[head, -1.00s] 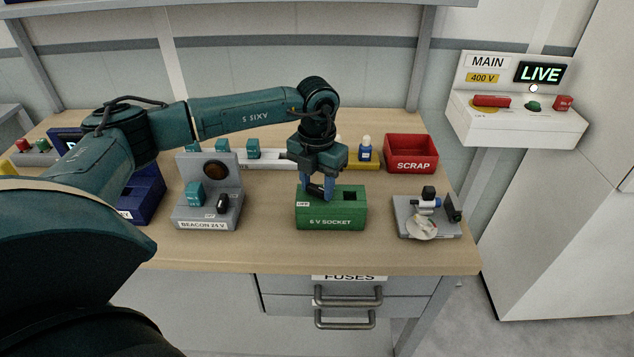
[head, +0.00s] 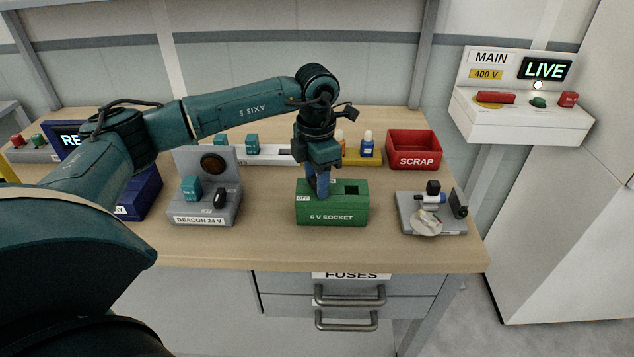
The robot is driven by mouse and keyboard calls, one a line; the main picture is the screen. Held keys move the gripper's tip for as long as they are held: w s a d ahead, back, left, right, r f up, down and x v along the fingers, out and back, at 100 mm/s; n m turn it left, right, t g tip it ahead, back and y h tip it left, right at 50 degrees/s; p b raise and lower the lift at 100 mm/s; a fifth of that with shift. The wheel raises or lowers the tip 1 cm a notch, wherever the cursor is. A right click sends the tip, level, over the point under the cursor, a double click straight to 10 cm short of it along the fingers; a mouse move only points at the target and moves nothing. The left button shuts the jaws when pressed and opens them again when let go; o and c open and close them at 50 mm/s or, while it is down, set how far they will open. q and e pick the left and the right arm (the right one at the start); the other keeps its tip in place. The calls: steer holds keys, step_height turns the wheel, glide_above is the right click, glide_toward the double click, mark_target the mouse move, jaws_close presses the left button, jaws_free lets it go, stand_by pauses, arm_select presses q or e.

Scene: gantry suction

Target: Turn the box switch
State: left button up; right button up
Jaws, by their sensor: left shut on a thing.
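The green box (head: 332,217), marked "6 V SOCKET", stands at the middle of the bench, with a dark square opening in the right part of its top. My left gripper (head: 321,192) points straight down onto the left part of that top, its blue fingers seen nearly edge-on. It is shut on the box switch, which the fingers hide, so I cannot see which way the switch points. A small white label reading "OFF" shows at the box's left front, and another label is partly hidden behind the fingers. My right gripper is not in view.
A grey beacon unit (head: 206,206) with a black switch stands left of the green box. A grey fixture (head: 408,222) stands to the right. The red scrap bin (head: 414,146) is behind it. A white panel (head: 520,122) reads "LIVE". The bench's front strip is clear.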

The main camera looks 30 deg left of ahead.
arm_select(q)
steer(key=m+b, duration=0.1)
steer(key=m, duration=0.3)
steer(key=shift+b, duration=0.35)
steer(key=shift+s+a+m, duration=0.1)
steer(key=shift+m, duration=0.3)
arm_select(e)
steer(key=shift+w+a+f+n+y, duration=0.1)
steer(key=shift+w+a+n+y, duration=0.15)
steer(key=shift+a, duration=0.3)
arm_select(q)
steer(key=shift+m+b, duration=0.3)
steer(key=shift+m, duration=0.2)
steer(key=o, duration=1)
steer(key=shift+r, duration=0.1)
